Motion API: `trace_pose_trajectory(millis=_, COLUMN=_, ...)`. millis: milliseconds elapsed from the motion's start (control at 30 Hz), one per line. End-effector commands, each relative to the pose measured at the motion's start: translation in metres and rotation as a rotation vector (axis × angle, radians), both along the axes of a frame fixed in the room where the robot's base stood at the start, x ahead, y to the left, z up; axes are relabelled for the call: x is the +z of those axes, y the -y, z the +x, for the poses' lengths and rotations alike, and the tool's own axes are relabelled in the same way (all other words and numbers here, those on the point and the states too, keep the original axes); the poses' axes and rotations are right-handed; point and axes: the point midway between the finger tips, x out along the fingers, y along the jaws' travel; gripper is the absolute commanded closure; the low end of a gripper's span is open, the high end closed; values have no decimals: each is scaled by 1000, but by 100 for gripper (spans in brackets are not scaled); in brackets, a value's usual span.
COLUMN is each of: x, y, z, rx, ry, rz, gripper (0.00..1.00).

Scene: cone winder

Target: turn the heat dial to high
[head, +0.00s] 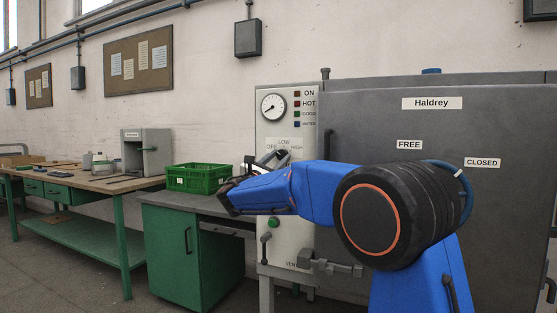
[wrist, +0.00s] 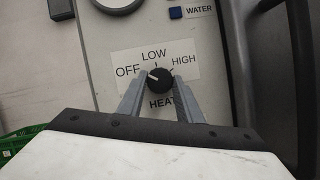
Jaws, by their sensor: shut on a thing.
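The heat dial (wrist: 159,80) is a round black knob with a white pointer line, on a white plate (wrist: 120,56) marked OFF, LOW, HIGH and HEAT. The pointer line aims left and slightly up, towards OFF. My gripper (wrist: 159,84) has one grey finger on each side of the dial and is shut on it. In the head view my gripper (head: 274,158) is against the pale control panel (head: 285,225), under the LOW label. It and my arm hide the dial there.
A round gauge (head: 273,107) and several indicator lamps sit above the dial. A large grey cabinet door (head: 385,120) with a dark handle is to the right. A green crate (head: 197,178) stands on the bench to the left. A green button (head: 274,222) is lower on the panel.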

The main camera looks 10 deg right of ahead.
Motion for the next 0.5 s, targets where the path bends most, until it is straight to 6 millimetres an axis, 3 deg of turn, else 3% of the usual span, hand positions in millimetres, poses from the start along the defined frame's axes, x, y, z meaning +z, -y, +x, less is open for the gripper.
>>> trace_pose_trajectory(millis=500, x=1, y=-3, z=2, rx=-1, ry=266, rz=368, gripper=90)
